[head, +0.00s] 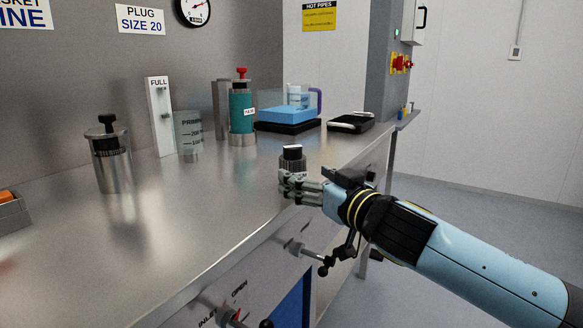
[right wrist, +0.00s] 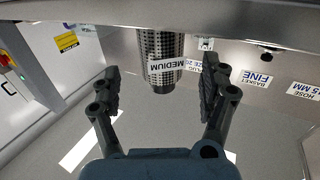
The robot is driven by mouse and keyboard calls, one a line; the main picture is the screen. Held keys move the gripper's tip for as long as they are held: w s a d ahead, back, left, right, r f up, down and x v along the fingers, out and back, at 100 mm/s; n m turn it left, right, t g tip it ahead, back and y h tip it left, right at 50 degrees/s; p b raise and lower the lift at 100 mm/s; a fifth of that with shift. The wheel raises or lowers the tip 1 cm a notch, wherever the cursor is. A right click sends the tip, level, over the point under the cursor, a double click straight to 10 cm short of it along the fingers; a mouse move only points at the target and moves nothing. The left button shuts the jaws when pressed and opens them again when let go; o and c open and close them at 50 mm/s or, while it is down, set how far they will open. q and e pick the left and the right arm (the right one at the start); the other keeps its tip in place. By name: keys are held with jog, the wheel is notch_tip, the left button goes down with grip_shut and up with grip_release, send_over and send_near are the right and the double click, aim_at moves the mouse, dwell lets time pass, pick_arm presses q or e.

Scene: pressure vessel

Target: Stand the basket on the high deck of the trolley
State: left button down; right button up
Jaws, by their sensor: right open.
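The basket, a perforated metal cylinder with a white MEDIUM label, shows in the right wrist view (right wrist: 160,48) between the open fingers, with a gap on both sides. In the head view a short dark cylinder with a pale top (head: 292,158), apparently this basket, stands near the bench's front edge, its lower part hidden by my right gripper. My right gripper (head: 298,187) is open and empty, in front of it. I cannot tell how deep the basket sits between the fingers. The trolley and its high deck cannot be made out. My left gripper is not in view.
The steel bench (head: 165,215) holds a lidded metal vessel (head: 110,160), a beaker (head: 188,135), a teal cylinder (head: 242,112), a blue block (head: 287,114) and a black tray (head: 351,123) farther back. Valve handles (head: 318,258) stick out below the bench edge. Floor at right is clear.

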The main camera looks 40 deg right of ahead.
aim_at(300, 172)
jog(key=w, duration=0.2)
jog(key=w+p, duration=0.1)
jog(key=w, duration=0.2)
jog(key=shift+w+r+p, duration=0.3)
jog(key=shift+w+p, duration=0.05)
jog(key=shift+p, duration=0.05)
jog(key=c, duration=1.5)
notch_tip(300, 172, up, 10)
jog(key=p, duration=0.3)
grip_shut()
jog(key=shift+y, duration=0.3)
jog(key=s+f, duration=0.1)
jog(key=f, duration=0.1)
jog(key=s+f, duration=0.1)
jog(key=f, duration=0.1)
jog(key=shift+s+a, duration=0.3)
jog(key=shift+a, duration=0.05)
jog(key=s+a+r+n+g+y, duration=0.1)
jog(key=s+a+r+n+y, duration=0.1)
jog(key=s+a, duration=0.4)
jog(key=s+a+r+n+g+y, duration=0.1)
jog(key=s+a+r+n+y, duration=0.1)
jog(key=s+a+n+y, duration=0.2)
jog(key=s+a+y, duration=0.1)
jog(key=a+y, duration=0.2)
jog(key=a, duration=0.1)
jog(key=shift+s+a+r+n, duration=0.25)
jog(key=shift+s+n, duration=0.05)
jog(key=shift+s, duration=0.05)
